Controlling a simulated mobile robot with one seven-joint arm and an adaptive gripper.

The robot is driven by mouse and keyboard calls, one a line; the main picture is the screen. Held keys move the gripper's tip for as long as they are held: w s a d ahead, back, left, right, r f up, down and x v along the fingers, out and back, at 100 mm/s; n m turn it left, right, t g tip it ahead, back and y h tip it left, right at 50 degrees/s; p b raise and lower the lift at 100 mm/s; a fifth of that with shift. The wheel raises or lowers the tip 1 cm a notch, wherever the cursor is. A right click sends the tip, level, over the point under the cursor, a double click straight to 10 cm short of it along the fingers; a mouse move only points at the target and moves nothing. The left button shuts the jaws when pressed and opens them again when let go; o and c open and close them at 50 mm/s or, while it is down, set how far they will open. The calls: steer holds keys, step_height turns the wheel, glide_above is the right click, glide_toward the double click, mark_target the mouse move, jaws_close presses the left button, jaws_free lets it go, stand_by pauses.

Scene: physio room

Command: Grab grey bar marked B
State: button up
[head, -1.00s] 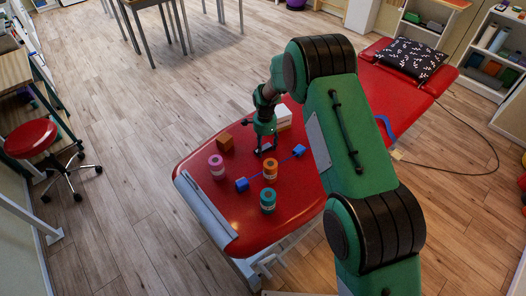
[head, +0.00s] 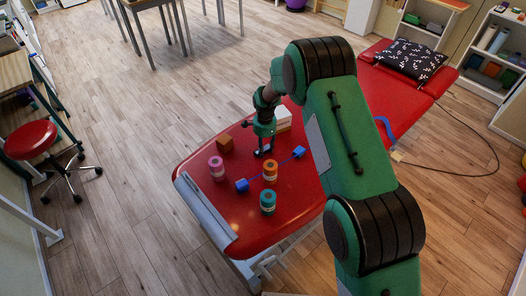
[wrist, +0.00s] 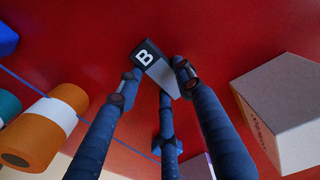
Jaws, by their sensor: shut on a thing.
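The grey bar marked B (wrist: 157,72) shows in the wrist view, its black end with a white B at the upper left and its grey side toward the lower right. My gripper (wrist: 155,82) has its blue fingers closed around the bar, with fingertips on both sides of it. In the head view my gripper (head: 264,152) points down at the red treatment table (head: 230,222). The bar is mostly hidden there by the fingers, and I cannot tell whether it touches the table.
Close by on the table are an orange roll (head: 269,171), a pink roll (head: 217,168), a teal roll (head: 267,202), a brown block (head: 225,143), a white box (wrist: 285,110) and blue blocks (head: 299,152) joined by a thin line. A patterned pillow (head: 410,59) lies far off.

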mark_target(265, 150)
steer(key=shift+r, duration=0.1)
step_height(265, 150, up, 10)
steer(key=shift+f+p, duration=0.1)
steer(key=shift+p, duration=1.1)
steer(key=shift+d, duration=0.1)
